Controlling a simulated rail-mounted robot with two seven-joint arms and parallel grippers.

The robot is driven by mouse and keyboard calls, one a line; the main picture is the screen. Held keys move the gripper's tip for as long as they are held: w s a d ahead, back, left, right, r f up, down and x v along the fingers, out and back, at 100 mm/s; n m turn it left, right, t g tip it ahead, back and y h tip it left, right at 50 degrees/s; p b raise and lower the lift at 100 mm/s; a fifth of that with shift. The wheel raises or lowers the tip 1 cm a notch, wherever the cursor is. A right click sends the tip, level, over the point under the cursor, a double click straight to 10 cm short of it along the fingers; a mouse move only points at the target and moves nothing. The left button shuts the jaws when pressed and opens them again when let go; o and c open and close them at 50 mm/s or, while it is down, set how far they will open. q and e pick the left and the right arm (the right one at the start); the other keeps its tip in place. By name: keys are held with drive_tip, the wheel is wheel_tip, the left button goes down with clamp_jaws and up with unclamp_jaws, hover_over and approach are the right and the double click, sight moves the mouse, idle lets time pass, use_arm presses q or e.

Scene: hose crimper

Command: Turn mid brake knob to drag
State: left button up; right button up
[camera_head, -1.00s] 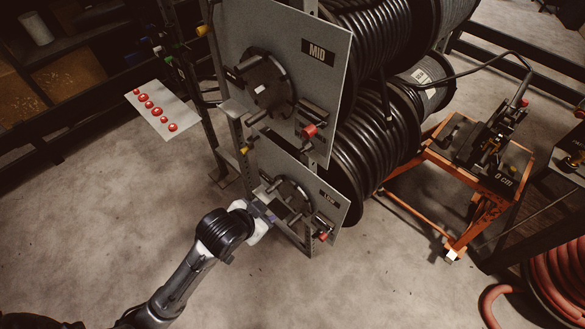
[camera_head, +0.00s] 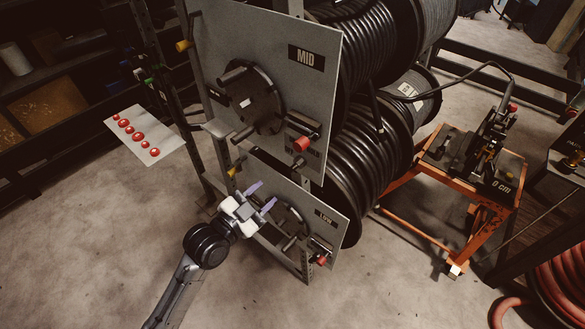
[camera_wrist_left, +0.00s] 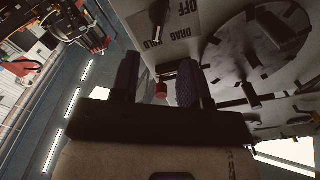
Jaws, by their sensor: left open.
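The MID panel (camera_head: 250,60) is a grey upright plate. A red-ended knob (camera_head: 302,144) sits at its lower right, beside a dark bracket. My left gripper (camera_head: 261,196) is open and empty, below and left of that knob, in front of the LOW panel (camera_head: 318,232). In the left wrist view, a red cylinder (camera_wrist_left: 161,91) shows between the fingers; I cannot tell which knob it is. A plate lettered OFF, DRAG and HOLD (camera_wrist_left: 182,18) is above the fingers, with a dark lever (camera_wrist_left: 158,12) near it. The knob's setting cannot be read. My right gripper is not in view.
The MID crank disc (camera_head: 246,98) has protruding handles. The LOW panel has another red knob (camera_head: 321,260). Black hose reels (camera_head: 365,170) stand behind the panels. Floor at front is open.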

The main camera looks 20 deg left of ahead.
sight(292, 169)
use_arm(q)
drive_tip(key=b+x, duration=0.2)
drive_tip(key=x, duration=0.9)
drive_tip(key=shift+w+d, duration=0.1)
drive_tip(key=shift+w, duration=0.15)
drive_tip(key=c, duration=0.6)
